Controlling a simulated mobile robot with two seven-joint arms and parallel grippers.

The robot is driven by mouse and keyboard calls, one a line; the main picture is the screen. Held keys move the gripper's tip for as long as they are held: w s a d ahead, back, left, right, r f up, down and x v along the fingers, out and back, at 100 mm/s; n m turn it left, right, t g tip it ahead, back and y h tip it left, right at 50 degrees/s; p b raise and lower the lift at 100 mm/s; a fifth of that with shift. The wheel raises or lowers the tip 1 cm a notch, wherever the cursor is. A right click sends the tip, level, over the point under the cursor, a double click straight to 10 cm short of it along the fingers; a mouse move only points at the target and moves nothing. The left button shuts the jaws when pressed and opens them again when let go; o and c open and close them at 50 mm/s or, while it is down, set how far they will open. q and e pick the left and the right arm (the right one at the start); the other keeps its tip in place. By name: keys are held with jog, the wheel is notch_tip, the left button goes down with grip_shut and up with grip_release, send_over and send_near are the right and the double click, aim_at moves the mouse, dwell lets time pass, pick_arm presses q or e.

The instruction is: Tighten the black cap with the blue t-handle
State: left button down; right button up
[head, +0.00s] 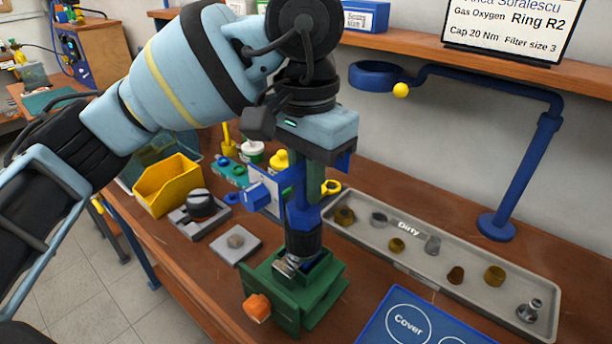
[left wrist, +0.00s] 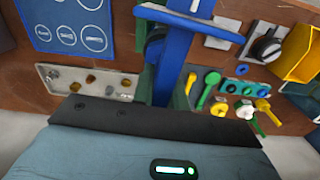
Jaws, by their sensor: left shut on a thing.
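The blue t-handle (head: 301,198) stands upright below my left gripper (head: 312,160), which is shut on its upper part. Its lower end meets the black cap (head: 304,243), and I see no clear gap between them. The black cap sits above a metal body (head: 288,264) in the green vise (head: 292,298), which has an orange knob. In the left wrist view the blue t-handle (left wrist: 176,62) rises in the middle, its far end cut off by the frame. My right gripper is not in view.
A grey "Dirty" tray (head: 405,262) with several small parts lies right of the vise. A blue "Cover" mat (head: 440,325) is at the front. A yellow bin (head: 168,186) stands left. A blue stand (head: 540,165) with a ring rises at the back right.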

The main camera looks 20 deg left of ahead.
pick_arm(q)
jog(key=shift+r+m, duration=0.1)
jog(key=shift+m, duration=0.7)
jog(key=shift+d, duration=0.1)
jog(key=shift+m, duration=0.8)
jog(key=shift+s+m, duration=0.1)
jog(key=shift+m, duration=0.7)
jog(key=shift+n, duration=0.3)
jog(key=shift+r, duration=0.1)
